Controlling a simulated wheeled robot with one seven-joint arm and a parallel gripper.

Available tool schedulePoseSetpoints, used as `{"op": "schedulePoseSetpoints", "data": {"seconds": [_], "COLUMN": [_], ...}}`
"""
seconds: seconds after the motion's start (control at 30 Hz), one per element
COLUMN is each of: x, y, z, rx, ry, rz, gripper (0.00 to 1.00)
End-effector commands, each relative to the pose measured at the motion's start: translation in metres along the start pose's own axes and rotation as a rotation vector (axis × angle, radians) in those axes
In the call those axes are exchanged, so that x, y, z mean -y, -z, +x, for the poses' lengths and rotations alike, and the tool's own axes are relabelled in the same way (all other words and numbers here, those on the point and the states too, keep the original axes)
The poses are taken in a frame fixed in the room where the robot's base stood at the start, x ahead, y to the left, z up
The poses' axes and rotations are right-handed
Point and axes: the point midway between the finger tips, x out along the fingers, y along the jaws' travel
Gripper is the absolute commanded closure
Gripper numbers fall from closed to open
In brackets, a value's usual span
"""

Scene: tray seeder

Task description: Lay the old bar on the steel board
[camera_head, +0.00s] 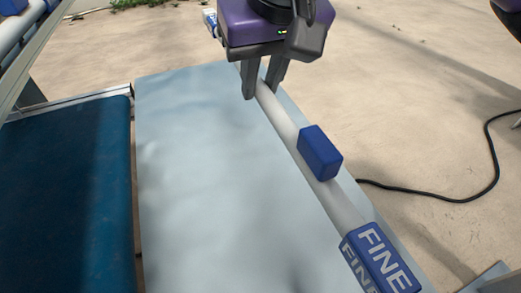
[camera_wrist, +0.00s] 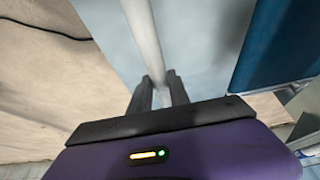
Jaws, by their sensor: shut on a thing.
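The old bar (camera_head: 279,118) is a long white tube with a blue block near its middle and a blue end block marked FINE at the lower right in the head view. My gripper (camera_head: 262,88) is shut on the tube towards its far end, one finger on each side. The wrist view shows the tube (camera_wrist: 144,32) running between my gripper's fingers (camera_wrist: 160,84). The pale grey-blue steel board (camera_head: 190,160) lies beneath, with the bar along its right side. I cannot tell whether the bar touches the board.
A dark blue belt (camera_head: 70,200) with a metal edge lies left of the board. Other white rollers with blue ends (camera_head: 14,30) show at the upper left. A black cable (camera_head: 450,199) crosses the pale floor at right. Most of the board is clear.

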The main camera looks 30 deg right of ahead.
Motion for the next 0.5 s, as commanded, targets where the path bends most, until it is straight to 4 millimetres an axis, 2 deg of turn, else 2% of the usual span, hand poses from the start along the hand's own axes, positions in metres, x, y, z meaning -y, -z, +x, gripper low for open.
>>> {"op": "schedulePoseSetpoints", "data": {"seconds": [0.03, 0.23, 0.4, 0.5], "x": [0.0, 0.0, 0.0, 0.0], "y": [-0.007, -0.025, -0.033, -0.034], "z": [0.015, 0.058, 0.079, 0.084], "rx": [0.002, 0.003, 0.001, -0.002], "ry": [0.002, 0.002, 0.001, 0.0], "rz": [0.0, 0.0, 0.001, 0.001], "gripper": [1.0, 1.0, 1.0, 1.0]}}
